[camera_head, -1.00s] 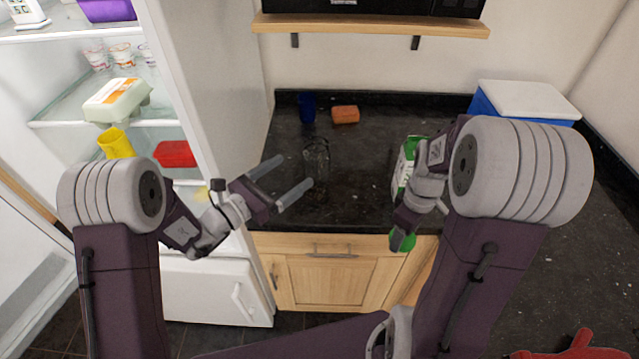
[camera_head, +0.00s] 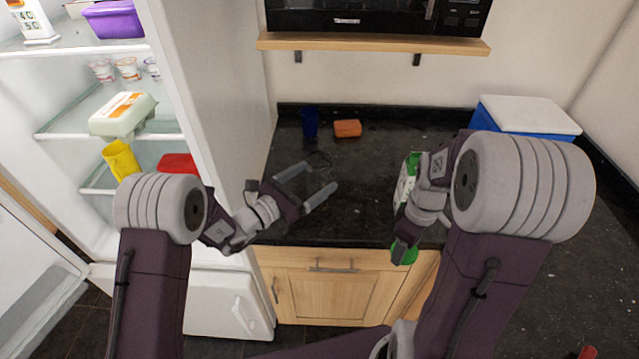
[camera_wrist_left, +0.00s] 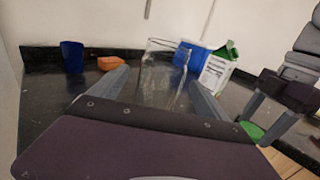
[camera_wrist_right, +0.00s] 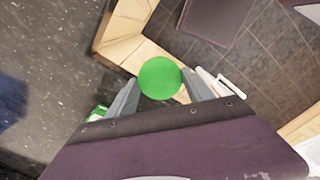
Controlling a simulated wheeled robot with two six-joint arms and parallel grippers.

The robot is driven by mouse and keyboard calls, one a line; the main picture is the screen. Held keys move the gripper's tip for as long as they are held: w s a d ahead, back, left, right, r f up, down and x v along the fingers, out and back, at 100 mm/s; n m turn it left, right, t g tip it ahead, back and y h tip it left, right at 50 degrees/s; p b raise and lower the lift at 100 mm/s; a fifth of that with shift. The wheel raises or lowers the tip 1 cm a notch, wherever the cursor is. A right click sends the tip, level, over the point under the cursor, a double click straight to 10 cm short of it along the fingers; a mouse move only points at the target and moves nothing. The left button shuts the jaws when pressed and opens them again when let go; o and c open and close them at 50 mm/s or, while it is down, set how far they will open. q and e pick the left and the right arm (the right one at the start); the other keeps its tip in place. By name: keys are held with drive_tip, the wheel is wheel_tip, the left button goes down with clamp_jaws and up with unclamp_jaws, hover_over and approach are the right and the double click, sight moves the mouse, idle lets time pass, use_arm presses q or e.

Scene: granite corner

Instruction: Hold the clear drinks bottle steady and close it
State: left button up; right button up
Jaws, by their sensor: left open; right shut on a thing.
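The clear drinks bottle (camera_wrist_left: 163,66) stands upright and open-topped on the dark worktop. In the head view its faint rim (camera_head: 320,158) shows by my left gripper (camera_head: 318,178). The left gripper is open, its fingers on either side of the bottle in the left wrist view; I cannot tell whether they touch it. My right gripper (camera_head: 403,248) is shut on a round green lid (camera_wrist_right: 160,78), held near the worktop's front edge, to the right of the bottle. The lid also shows in the head view (camera_head: 407,256).
A green and white carton (camera_head: 404,186) stands just behind my right gripper. A blue cup (camera_head: 310,122) and an orange sponge (camera_head: 347,128) are at the back. A cool box (camera_head: 525,117) stands back right. The open fridge (camera_head: 165,110) is at the left, a shelf (camera_head: 375,46) above.

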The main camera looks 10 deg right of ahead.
use_arm(q)
drive_tip(key=shift+a, duration=0.1)
use_arm(e)
drive_tip(key=shift+a, duration=0.1)
use_arm(q)
drive_tip(key=p+x, duration=0.1)
drive_tip(key=x, duration=0.4)
drive_tip(key=shift+f, duration=0.2)
use_arm(e)
drive_tip(key=shift+r, duration=0.7)
use_arm(q)
drive_tip(key=c, duration=1.9)
drive_tip(key=shift+o, duration=0.2)
drive_tip(key=shift+r, duration=0.1)
